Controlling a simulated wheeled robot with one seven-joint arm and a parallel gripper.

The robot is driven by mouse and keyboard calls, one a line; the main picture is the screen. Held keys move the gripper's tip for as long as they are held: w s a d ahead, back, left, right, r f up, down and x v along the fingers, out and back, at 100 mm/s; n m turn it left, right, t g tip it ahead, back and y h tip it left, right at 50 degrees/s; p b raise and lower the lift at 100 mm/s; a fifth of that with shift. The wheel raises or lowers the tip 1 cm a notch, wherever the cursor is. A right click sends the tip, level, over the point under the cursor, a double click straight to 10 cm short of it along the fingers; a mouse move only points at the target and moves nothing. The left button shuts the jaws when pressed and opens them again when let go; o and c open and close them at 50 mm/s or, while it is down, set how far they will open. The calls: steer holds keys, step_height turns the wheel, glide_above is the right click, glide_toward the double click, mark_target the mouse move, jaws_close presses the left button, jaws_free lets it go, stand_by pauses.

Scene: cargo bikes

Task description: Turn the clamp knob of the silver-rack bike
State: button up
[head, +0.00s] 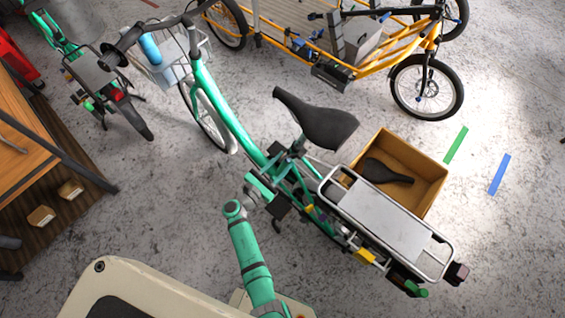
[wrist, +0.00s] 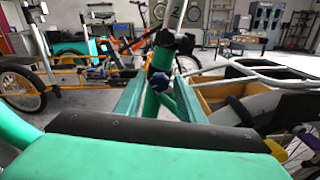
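The silver-rack bike is green, with a black saddle (head: 318,120) and a flat silver rack (head: 385,218) in the head view. In the wrist view its green seat tube (wrist: 152,104) rises to a black collar and a silver post (wrist: 178,14). The dark blue clamp knob (wrist: 158,82) shows at the tube, below the collar. My gripper (head: 264,187) is beside the frame under the saddle. In the wrist view my gripper's two green fingers (wrist: 160,88) are spread, with the knob between their tips in the picture. I cannot tell whether they touch it.
A wooden crate (head: 436,166) holding a loose black saddle stands behind the rack. A yellow cargo bike (head: 340,66) is at the back. Another green bike (head: 96,72) and a wooden bench (head: 22,130) are at left. Floor is clear between bench and bike.

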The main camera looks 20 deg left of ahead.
jaws_close()
steer(key=shift+m, duration=0.3)
steer(key=m, duration=0.3)
steer(key=shift+d+m, duration=0.1)
steer(key=shift+m, duration=1.9)
steer(key=shift+o, duration=1.6)
jaws_free()
